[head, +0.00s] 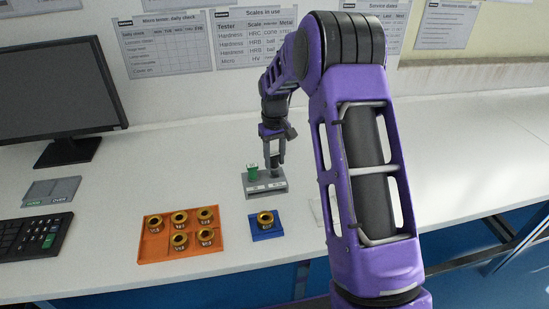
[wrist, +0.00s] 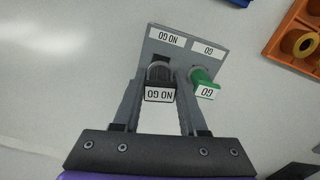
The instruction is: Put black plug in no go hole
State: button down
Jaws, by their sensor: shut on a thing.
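The black plug, labelled NO GO (wrist: 159,94), is between the fingers of my gripper (head: 274,158). In the wrist view my gripper (wrist: 158,84) is shut on it. The grey holder (head: 266,189) stands on the table below the gripper; in the wrist view its plate (wrist: 190,46) carries NO GO and GO labels. The green GO plug (wrist: 206,86) stands upright on the GO side, and it also shows in the head view (head: 252,171). The black plug is at the NO GO side, with a dark patch beside it. Whether its lower end is in the hole is hidden.
An orange tray (head: 147,250) with several brass rings lies front left. A blue tray (head: 256,237) with one ring (head: 265,219) sits in front of the holder. A grey sorting tray (head: 52,190), keyboard (head: 33,236) and monitor (head: 58,90) are at left.

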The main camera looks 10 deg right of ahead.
aim_at(274, 165)
jog(key=shift+f, duration=0.2)
jog(key=shift+f+b, duration=0.85)
jog(key=shift+f, duration=0.55)
jog(key=shift+c, duration=1.8)
grip_release()
jog(key=shift+r, duration=0.1)
notch_tip(274, 165, up, 18)
jog(key=p, duration=0.2)
jog(key=shift+f, duration=0.25)
